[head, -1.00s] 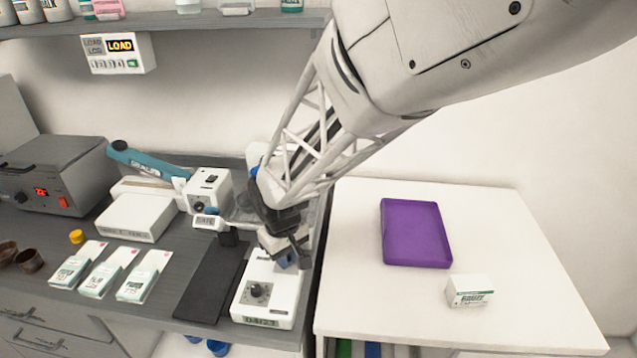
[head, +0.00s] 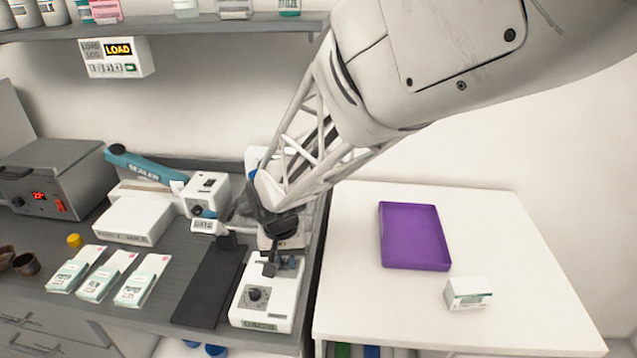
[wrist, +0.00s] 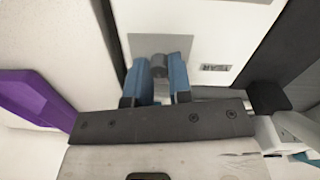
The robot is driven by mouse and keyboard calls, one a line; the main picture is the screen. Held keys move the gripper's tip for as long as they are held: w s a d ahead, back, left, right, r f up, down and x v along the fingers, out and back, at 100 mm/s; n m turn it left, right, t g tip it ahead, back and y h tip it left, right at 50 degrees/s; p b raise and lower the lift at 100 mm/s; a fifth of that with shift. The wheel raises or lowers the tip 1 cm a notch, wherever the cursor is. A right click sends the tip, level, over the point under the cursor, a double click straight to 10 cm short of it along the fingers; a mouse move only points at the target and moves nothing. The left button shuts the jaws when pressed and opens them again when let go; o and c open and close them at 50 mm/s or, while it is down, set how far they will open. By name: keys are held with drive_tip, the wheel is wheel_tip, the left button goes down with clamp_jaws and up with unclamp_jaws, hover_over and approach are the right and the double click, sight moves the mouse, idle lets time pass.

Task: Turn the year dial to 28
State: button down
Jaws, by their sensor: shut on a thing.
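The white dial device (head: 278,310) stands at the right end of the dark counter. It has a round black dial (head: 255,294) near its front and a small display (head: 260,326) on its front face, too small to read surely. My gripper (head: 279,265) is over the back part of the device. In the wrist view, its blue fingers (wrist: 159,78) are shut on the grey year dial (wrist: 158,64), one finger on each side. A label reading YEAR (wrist: 215,67) lies beside it on the white face. The dial's setting is hidden from the head view by the gripper.
A black mat (head: 208,287) lies left of the device, with several white-and-teal packets (head: 100,275) further left. A sealer (head: 145,168) stands behind. The white table (head: 400,315) at right holds a purple tray (head: 414,236) and a small box (head: 467,293).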

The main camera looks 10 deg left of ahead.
sight(284, 263)
idle(0.3)
drive_tip(key=c, duration=1)
unclamp_jaws()
drive_tip(key=shift+c, duration=0.2)
drive_tip(key=shift+r, duration=0.2)
drive_tip(key=shift+a+r, duration=0.1)
drive_tip(key=shift+r, duration=3.65)
